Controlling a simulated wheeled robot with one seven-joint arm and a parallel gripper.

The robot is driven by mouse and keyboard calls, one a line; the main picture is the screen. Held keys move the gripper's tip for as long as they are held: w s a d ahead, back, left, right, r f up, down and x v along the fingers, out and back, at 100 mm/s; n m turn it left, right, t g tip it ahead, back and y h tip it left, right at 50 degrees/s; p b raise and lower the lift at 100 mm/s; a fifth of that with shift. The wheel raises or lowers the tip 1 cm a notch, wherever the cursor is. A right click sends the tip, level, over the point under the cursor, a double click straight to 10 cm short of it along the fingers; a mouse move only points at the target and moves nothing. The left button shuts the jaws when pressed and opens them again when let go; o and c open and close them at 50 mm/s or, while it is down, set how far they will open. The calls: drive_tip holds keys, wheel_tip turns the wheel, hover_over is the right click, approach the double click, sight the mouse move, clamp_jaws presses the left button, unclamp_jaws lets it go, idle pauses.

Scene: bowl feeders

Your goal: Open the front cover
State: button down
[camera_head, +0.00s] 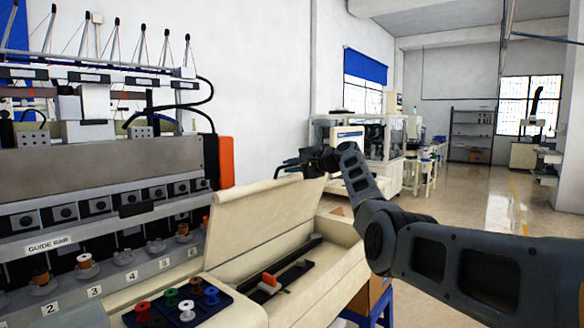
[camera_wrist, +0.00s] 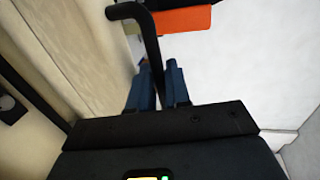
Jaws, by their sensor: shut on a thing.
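The front cover (camera_head: 262,228) is a cream panel on the bin at the machine's right end. In the head view it stands raised and tilted, with the bin's inside showing in front of it. My gripper (camera_head: 308,164) is at the cover's upper right edge, small and partly hidden by my wrist. In the wrist view my gripper's blue fingers (camera_wrist: 158,88) are closed around a thin black bent handle (camera_wrist: 149,45). The cream surface at left in that view (camera_wrist: 80,50) looks like the cover. Where the handle joins the cover is not clear.
The open bin (camera_head: 345,262) holds a dark tray with an orange-and-white item (camera_head: 268,282). A dark blue spool tray (camera_head: 215,303) sits in front. The multi-needle machine (camera_head: 100,180) fills the left, with an orange end panel (camera_head: 226,162). The aisle at right is clear.

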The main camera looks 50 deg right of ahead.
drive_tip(key=c, duration=1.3)
unclamp_jaws()
drive_tip(key=shift+c, duration=0.2)
drive_tip(key=b+v, duration=0.1)
drive_tip(key=v, duration=0.6)
drive_tip(key=shift+s, duration=0.4)
drive_tip(key=shift+r, duration=0.1)
